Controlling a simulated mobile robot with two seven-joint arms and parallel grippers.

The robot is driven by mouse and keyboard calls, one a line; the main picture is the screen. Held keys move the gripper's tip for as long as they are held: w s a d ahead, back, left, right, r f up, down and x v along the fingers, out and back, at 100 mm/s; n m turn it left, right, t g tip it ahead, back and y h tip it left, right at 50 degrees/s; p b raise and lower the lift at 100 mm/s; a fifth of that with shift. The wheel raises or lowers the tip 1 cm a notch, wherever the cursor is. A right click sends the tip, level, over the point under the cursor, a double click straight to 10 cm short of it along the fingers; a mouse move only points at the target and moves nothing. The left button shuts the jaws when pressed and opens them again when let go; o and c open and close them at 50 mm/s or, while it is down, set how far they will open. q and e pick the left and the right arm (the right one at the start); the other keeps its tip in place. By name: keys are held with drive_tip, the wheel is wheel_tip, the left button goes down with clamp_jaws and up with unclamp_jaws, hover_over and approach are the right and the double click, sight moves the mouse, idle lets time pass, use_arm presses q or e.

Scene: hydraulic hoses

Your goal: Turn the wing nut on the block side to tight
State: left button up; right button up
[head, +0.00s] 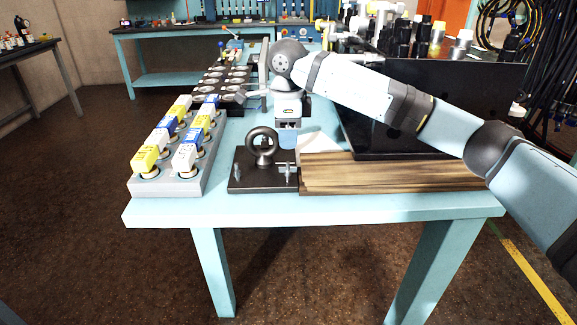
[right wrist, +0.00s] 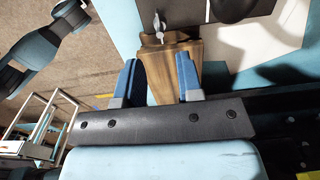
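A black base plate (head: 250,183) with a dark upright ring (head: 263,146) sits near the front edge of the blue table. A silver wing nut (head: 285,171) stands on its right part, beside a wooden block (head: 385,174). Another small metal fastener (head: 237,172) stands on its left part. My right gripper (head: 288,140) hangs behind the base plate, fingers down. In the right wrist view its blue fingers (right wrist: 158,64) are apart with nothing gripped; the wooden block (right wrist: 160,85) shows beyond the gap. The silver wing nut (right wrist: 157,27) is ahead of the fingertips, apart from them. My left gripper is not seen.
A grey rack (head: 166,187) with yellow, blue and white connectors stands left of the base plate. A large black panel (head: 440,95) stands at the right, behind the wooden block. The blue table's (head: 300,208) front strip is clear.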

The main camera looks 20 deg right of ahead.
sight(288, 170)
wheel_tip(288, 170, down, 8)
drive_tip(key=shift+r+b, duration=0.1)
drive_tip(key=shift+b, duration=0.25)
drive_tip(key=shift+c, duration=0.5)
clamp_jaws()
